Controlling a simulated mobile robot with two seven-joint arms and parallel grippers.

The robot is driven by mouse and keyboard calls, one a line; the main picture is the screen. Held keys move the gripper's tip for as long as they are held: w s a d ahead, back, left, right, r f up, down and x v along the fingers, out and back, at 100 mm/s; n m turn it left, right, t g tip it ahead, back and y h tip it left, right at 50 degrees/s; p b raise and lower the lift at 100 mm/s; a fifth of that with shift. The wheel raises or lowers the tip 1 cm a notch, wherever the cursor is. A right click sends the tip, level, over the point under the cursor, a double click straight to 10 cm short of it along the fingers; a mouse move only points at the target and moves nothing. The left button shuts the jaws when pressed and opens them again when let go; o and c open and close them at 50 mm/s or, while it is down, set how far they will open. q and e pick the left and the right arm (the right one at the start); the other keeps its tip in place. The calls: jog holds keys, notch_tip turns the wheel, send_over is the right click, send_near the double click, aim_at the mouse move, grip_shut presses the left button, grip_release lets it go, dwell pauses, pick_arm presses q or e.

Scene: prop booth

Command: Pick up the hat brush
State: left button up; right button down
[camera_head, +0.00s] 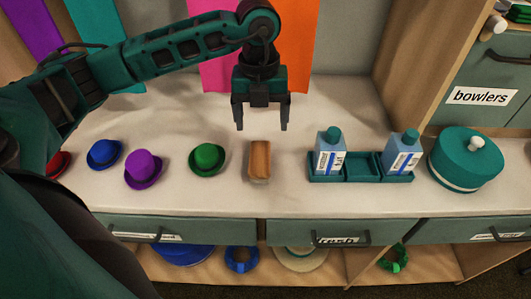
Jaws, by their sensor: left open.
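The hat brush (260,158) lies on the pale counter, with a brown wooden back on top and a lighter edge below. Its long side runs roughly front to back. My left gripper (260,127) is open and empty, pointing down just above and behind the brush in the picture. Its two fingers are apart and do not touch the brush. My right gripper is not in view.
Green (207,158), purple (144,169) and blue (104,153) hats sit left of the brush. A teal tray (362,168) with two blue bottles and a round teal box (466,158) stand right. Drawers line the counter's front.

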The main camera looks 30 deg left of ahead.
pick_arm(q)
send_over(260, 154)
notch_tip(260, 154, down, 6)
jog(key=shift+w+a+f, duration=0.1)
jog(key=shift+a+f, duration=0.05)
jog(key=shift+f, duration=3.1)
jog(key=shift+c, duration=0.3)
jog(key=shift+r, duration=0.1)
jog(key=c, duration=1)
